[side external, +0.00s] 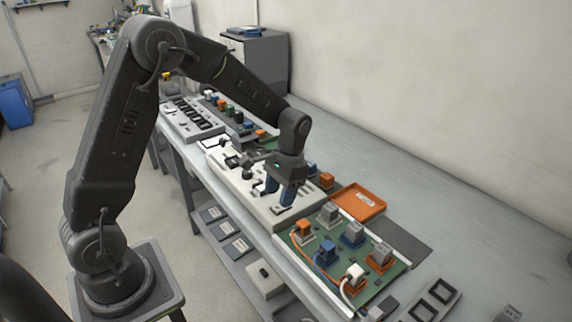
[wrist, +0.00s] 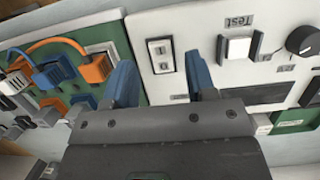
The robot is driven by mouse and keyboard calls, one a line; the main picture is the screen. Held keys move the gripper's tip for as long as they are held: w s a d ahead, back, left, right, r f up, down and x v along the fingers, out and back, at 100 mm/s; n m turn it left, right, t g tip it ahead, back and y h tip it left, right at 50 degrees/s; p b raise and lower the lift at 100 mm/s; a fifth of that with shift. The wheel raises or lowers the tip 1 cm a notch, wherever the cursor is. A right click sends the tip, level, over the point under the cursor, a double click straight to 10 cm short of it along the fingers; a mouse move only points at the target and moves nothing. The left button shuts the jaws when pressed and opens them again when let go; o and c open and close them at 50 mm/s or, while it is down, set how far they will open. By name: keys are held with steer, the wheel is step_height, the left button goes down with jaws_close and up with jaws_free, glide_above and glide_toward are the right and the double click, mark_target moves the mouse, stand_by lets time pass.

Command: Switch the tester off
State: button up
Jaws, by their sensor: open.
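The tester is a white panel box (side external: 262,210) on the bench, below my gripper (side external: 279,192). In the wrist view, its white panel (wrist: 195,25) carries a small framed rocker switch (wrist: 160,55), a square white button (wrist: 237,48) beside a "Test" label, and a dark round knob (wrist: 304,40). My gripper (wrist: 161,82) is open and empty, with blue fingers. In the wrist view the rocker lies between the two fingers, seemingly beyond their tips. Which side of the rocker is pressed I cannot tell. In the side view my gripper hides part of the panel.
A green board (side external: 318,262) with several orange, grey, blue and white connectors adjoins the tester; it also shows in the wrist view (wrist: 140,90). An orange tray (side external: 358,201) lies behind it. A strip with dark slots (side external: 432,299) is at the front right. Bench toward the wall is clear.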

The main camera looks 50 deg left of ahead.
steer(key=v, duration=1.1)
steer(key=shift+r, duration=0.1)
steer(key=s+d+r+t, duration=0.2)
steer(key=s+r+t, duration=0.1)
steer(key=s, duration=0.7)
steer(key=s+d+r+t, duration=0.3)
steer(key=s+t, duration=0.2)
steer(key=s, duration=0.6)
steer(key=shift+d+t, duration=0.3)
steer(key=shift+d, duration=0.05)
steer(key=shift+w+r, duration=0.1)
steer(key=shift+r, duration=0.05)
stand_by(0.4)
